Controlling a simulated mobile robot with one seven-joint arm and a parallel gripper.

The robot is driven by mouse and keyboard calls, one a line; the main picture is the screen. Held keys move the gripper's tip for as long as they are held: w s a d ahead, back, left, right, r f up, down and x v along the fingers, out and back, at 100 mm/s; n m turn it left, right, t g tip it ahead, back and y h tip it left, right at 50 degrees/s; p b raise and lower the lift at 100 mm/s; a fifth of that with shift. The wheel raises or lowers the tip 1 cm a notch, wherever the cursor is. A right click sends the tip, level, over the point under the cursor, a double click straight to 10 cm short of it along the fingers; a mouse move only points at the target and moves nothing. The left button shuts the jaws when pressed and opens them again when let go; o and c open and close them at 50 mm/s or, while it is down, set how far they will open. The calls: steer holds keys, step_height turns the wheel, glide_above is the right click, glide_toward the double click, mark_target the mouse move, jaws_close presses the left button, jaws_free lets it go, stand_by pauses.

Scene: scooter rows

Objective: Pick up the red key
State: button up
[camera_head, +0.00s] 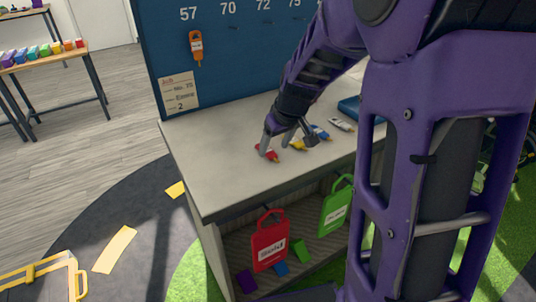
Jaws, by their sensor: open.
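The red key (272,155) lies on the light grey counter top (215,165), near its front left part. My gripper (272,143) is open and low over the counter, with its fingers right at the red key. One finger overlaps the key in the picture and hides part of it. I cannot tell whether the fingers touch it.
A yellow key (298,145), a blue key (321,132) and a white key (342,124) lie to the right on the counter. An orange key (196,48) hangs on the blue board (235,75) behind. Red (269,241) and green (336,206) tags are below.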

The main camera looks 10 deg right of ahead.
mark_target(273, 154)
steer(key=x, duration=0.2)
steer(key=shift+w+f+b, duration=0.2)
steer(key=shift+f+b, duration=0.1)
steer(key=shift+b, duration=0.1)
jaws_close()
step_height(273, 154, up, 10)
steer(key=p, duration=0.2)
